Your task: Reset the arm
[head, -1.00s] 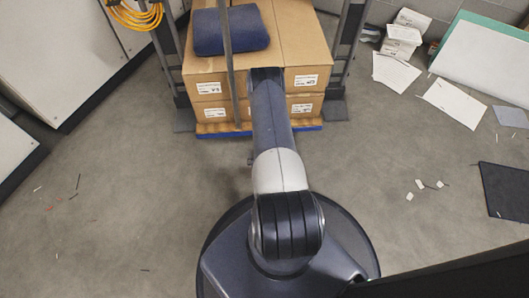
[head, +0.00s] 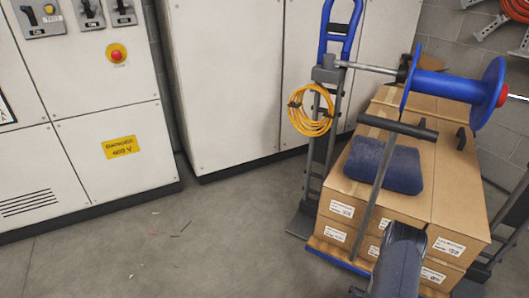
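Part of my arm, a dark blue-grey link (head: 398,265), rises from the bottom edge at the lower right of the head view. Its upper end shows in front of the stacked cardboard boxes (head: 455,215). From this view I cannot tell whether it touches them. My gripper is not in view, and neither is the rest of my arm.
A dark blue cushion-like object (head: 385,166) and a T-handled bar (head: 398,125) show at the boxes. A blue reel (head: 445,84) is above; a hand truck with yellow cable (head: 311,112) stands left. White cabinets (head: 225,75) line the back. Grey floor (head: 190,245) is mostly clear.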

